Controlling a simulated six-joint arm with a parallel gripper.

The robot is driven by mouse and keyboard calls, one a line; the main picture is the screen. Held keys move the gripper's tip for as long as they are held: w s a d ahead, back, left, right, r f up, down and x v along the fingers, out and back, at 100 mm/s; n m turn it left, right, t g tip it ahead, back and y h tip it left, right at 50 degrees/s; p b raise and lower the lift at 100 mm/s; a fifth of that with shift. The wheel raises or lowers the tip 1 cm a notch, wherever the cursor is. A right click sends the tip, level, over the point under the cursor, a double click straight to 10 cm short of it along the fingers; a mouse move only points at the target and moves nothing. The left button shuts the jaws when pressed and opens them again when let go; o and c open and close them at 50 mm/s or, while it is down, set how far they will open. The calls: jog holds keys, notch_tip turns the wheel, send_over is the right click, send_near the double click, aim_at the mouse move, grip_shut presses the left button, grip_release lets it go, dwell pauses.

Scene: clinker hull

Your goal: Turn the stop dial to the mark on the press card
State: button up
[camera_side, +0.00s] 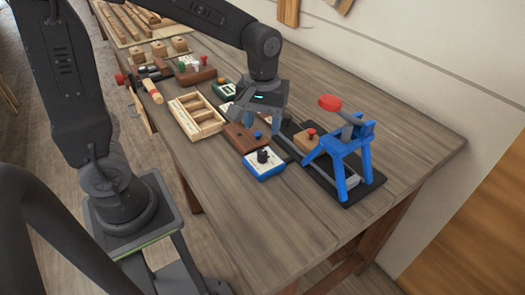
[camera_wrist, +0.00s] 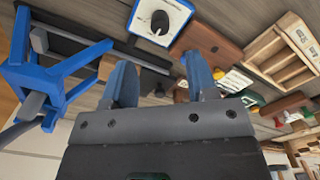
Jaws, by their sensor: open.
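The stop dial (camera_side: 265,165) is a blue box with a white face and a black knob, on the bench in front of the blue press. It also shows at the top of the wrist view (camera_wrist: 143,22), with its black knob clear of the fingers. My gripper (camera_side: 262,125) is above the bench, behind the dial in the side view. Its two blue fingers are apart and empty in the wrist view (camera_wrist: 160,80). A small whitish card (camera_wrist: 236,80) lies beyond the right finger, partly hidden; I cannot tell whether it is the press card or read its mark.
The blue press (camera_side: 345,165) with a red-ended lever stands on a dark base, right of the dial. A brown block (camera_side: 240,138) and a wooden tray (camera_side: 196,117) lie to the left.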

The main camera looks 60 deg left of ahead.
aim_at(262, 151)
notch_tip(262, 151, down, 9)
jog(key=shift+f, duration=0.15)
jog(key=shift+c, duration=0.2)
jog(key=c, duration=0.9)
